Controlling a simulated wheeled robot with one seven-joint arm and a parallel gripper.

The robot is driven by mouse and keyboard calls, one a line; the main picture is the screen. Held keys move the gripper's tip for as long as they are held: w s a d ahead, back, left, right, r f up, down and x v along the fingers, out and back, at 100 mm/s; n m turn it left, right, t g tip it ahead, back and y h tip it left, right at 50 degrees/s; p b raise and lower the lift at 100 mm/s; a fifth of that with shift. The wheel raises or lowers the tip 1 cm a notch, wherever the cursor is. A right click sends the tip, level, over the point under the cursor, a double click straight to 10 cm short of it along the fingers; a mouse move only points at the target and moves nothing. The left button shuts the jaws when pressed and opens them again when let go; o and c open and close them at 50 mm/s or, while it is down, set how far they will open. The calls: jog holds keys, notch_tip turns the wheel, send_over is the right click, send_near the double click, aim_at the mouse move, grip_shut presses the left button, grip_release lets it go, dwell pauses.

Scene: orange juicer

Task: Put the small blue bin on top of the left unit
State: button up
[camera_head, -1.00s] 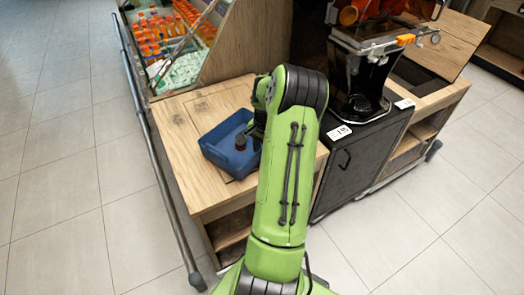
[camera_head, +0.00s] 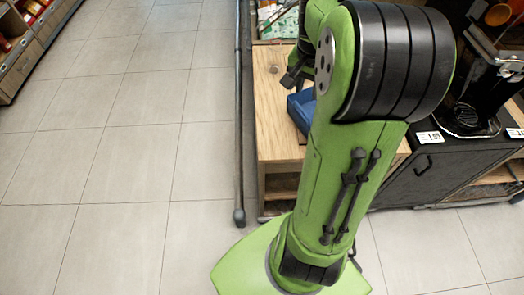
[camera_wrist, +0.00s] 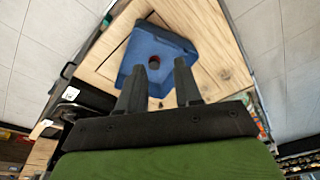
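The small blue bin (camera_head: 299,112) rests on the wooden top of the left unit (camera_head: 270,125). In the head view my arm hides most of the bin. In the head view my gripper (camera_head: 292,76) is partly hidden by my arm.
A metal rail (camera_head: 239,120) runs along the unit's left side. To the right is a dark cabinet (camera_head: 440,165) with the juicer (camera_head: 475,95) on top. Open tiled floor (camera_head: 130,130) lies to the left. Shelves (camera_head: 25,40) stand at the far left.

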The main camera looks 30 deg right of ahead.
jog(key=s+a+r+n+t, duration=0.1)
jog(key=s+a+r+n, duration=0.15)
jog(key=a, duration=0.45)
jog(key=s+a+r+n+t, duration=0.1)
jog(key=a+r+n, duration=0.25)
jog(key=a, duration=0.35)
jog(key=s+a+f+n+t+y, duration=0.2)
jog(key=s+a+n, duration=0.4)
jog(key=s+a, duration=0.2)
jog(key=shift+s+a, duration=0.25)
jog(key=shift+s, duration=0.2)
jog(key=shift+r, duration=0.1)
notch_tip(320, 180, up, 8)
jog(key=p, duration=0.8)
jog(key=shift+r, duration=0.15)
